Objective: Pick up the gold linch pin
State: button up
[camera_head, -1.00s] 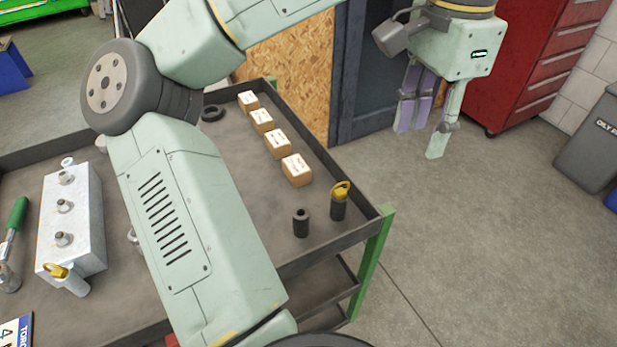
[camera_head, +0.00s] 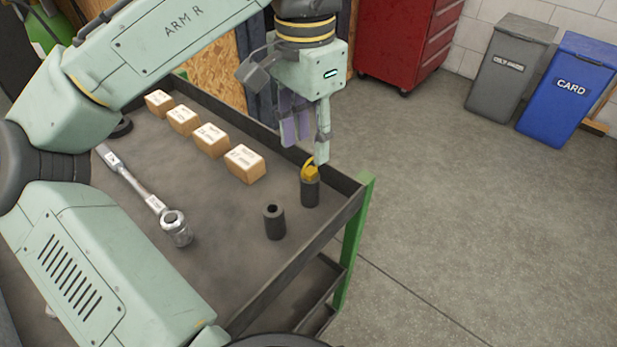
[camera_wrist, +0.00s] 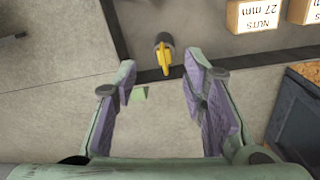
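The gold linch pin (camera_head: 310,172) sits on top of a dark upright cylinder (camera_head: 310,192) near the right corner of the cart. It also shows in the wrist view (camera_wrist: 164,57), at the top centre, just beyond the gap between the fingers. My gripper (camera_head: 304,146) points down above and slightly behind the pin in the head view, with one fingertip overlapping the pin's top there. In the wrist view my gripper (camera_wrist: 162,75) is open, fingers wide apart, with nothing between them. I cannot tell whether the fingertip touches the pin.
A second dark cylinder (camera_head: 274,222) stands close by, left of the first. Several labelled boxes (camera_head: 244,163) line the cart's back edge. A ratchet wrench (camera_head: 140,184) lies left. The cart rim (camera_head: 345,208) is raised. A red cabinet (camera_head: 408,45) and bins (camera_head: 566,90) stand beyond open floor.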

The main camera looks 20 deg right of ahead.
aim_at(302, 181)
jog(key=f, duration=0.3)
jog(key=a+f, duration=0.1)
jog(key=f, duration=0.1)
jog(key=shift+f, duration=0.3)
jog(key=shift+c, duration=0.3)
grip_shut()
